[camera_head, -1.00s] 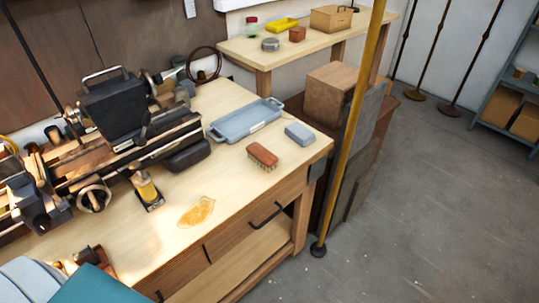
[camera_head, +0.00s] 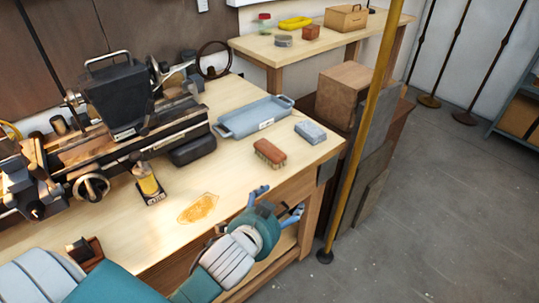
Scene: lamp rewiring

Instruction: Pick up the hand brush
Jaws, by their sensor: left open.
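The hand brush (camera_head: 269,152) has a reddish-brown back and pale bristles. It lies bristles down on the wooden workbench (camera_head: 225,180), near the front right edge. My left gripper (camera_head: 278,202) is open and empty, in front of the bench's front edge. It is below and apart from the brush in the picture, with its fingers pointing up and to the right. My right gripper does not show.
A grey-blue block (camera_head: 310,132) lies right of the brush, and a blue tray (camera_head: 254,117) stands behind it. An amber spill (camera_head: 198,208) and a small bottle (camera_head: 147,180) are to the left, before the lathe (camera_head: 125,100). A yellow pole (camera_head: 365,130) stands right of the bench.

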